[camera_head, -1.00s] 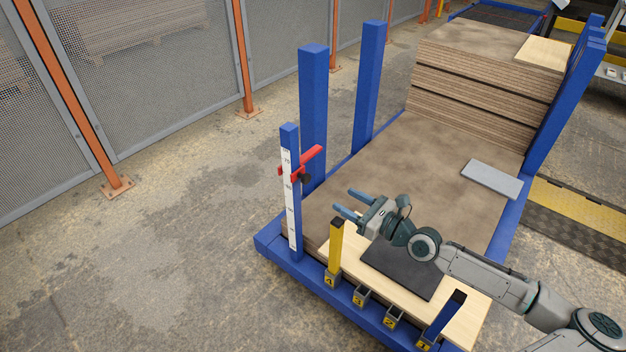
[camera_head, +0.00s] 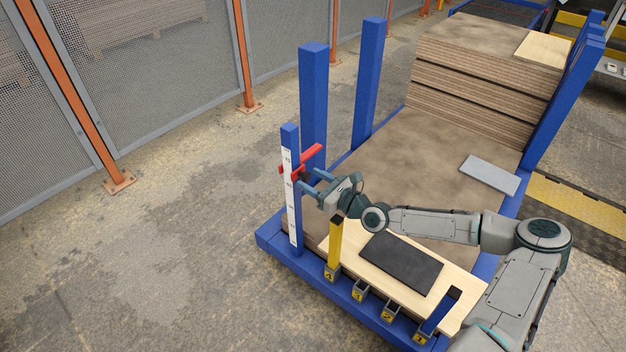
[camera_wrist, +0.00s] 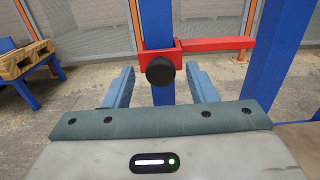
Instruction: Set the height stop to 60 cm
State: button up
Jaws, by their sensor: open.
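The red height stop (camera_head: 312,157) is a sliding collar with an arm pointing right, on a blue post with a white scale (camera_head: 290,208) at the cart's near left corner. It sits in the scale's upper part; the numbers are too small to read surely. In the wrist view the red stop (camera_wrist: 225,44) carries a round black knob (camera_wrist: 160,70) at its front. My gripper (camera_head: 306,183) is open beside the post, its blue fingers pointing at the knob. In the wrist view the fingers (camera_wrist: 160,84) stand apart, left and right of the knob and slightly below it, holding nothing.
Blue uprights (camera_head: 314,115) stand just behind the scale post. A yellow post (camera_head: 335,247) rises from the cart's front edge below my gripper. A dark plate (camera_head: 402,262) lies on a pale board. Stacked brown boards (camera_head: 480,85) fill the far end.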

jog(key=shift+w+a, duration=0.1)
grip_shut()
notch_tip(320, 180, down, 3)
jog(key=b, duration=0.4)
jog(key=shift+f, duration=0.2)
grip_release()
jog(key=shift+r, duration=0.1)
